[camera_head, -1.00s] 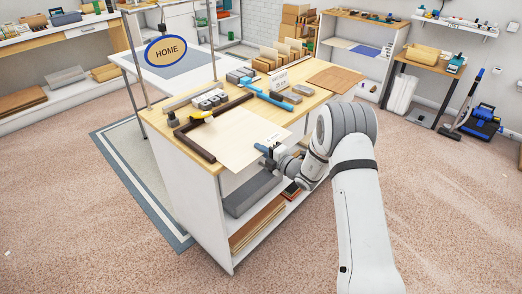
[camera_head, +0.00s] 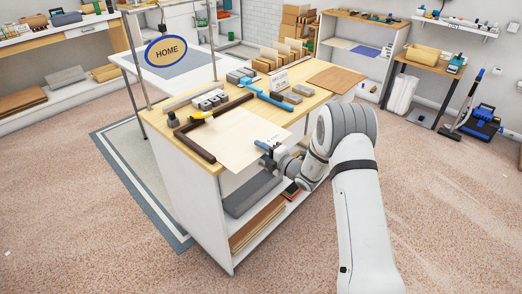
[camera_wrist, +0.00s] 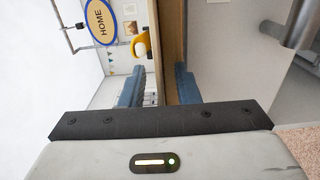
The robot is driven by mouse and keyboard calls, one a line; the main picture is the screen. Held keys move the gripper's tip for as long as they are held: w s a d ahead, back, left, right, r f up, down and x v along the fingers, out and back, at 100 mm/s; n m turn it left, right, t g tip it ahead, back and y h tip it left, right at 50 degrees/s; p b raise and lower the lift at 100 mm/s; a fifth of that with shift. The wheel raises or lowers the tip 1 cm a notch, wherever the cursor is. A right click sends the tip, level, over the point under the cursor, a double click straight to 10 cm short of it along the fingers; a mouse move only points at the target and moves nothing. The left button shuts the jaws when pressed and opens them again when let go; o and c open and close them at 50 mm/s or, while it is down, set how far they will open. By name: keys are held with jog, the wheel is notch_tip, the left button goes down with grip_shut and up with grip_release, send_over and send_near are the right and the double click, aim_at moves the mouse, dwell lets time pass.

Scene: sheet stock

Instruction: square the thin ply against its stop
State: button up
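The thin ply (camera_head: 235,138) is a pale, flat sheet on the wooden bench top. The stop (camera_head: 196,144) is a dark brown angled rail along the ply's left and far sides. My gripper (camera_head: 266,145) is at the ply's near right edge, with one blue finger over the sheet. In the wrist view, the two blue fingers of my gripper (camera_wrist: 160,88) stand apart with an edge-on strip of wood between them. The lower finger is hidden in the head view.
Grey blocks (camera_head: 209,99), a blue bar (camera_head: 268,97) and a yellow-and-black tool (camera_head: 201,115) sit around the stop. A brown board (camera_head: 334,79) lies at the bench's right end. Shelves with sheet stock (camera_head: 257,222) are below.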

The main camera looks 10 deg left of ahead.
jog(key=p+v, duration=0.1)
jog(key=v, duration=0.8)
dwell(1.7)
dwell(0.4)
jog(key=s+r+n+g+h, duration=0.2)
jog(key=s+r+n+g, duration=0.45)
jog(key=s+n, duration=0.45)
jog(key=s+r+n+g+h, duration=0.1)
jog(key=s+r+n+g, duration=0.4)
jog(key=s+r+n, duration=0.6)
jog(key=s+d+n+t+h, duration=0.3)
jog(key=s+d+n+h, duration=0.8)
jog(key=d+n, duration=0.6)
jog(key=s+n, duration=0.2)
jog(key=n, duration=0.2)
jog(key=shift+s+d+r+h, duration=0.2)
jog(key=shift+d+r+h, duration=0.1)
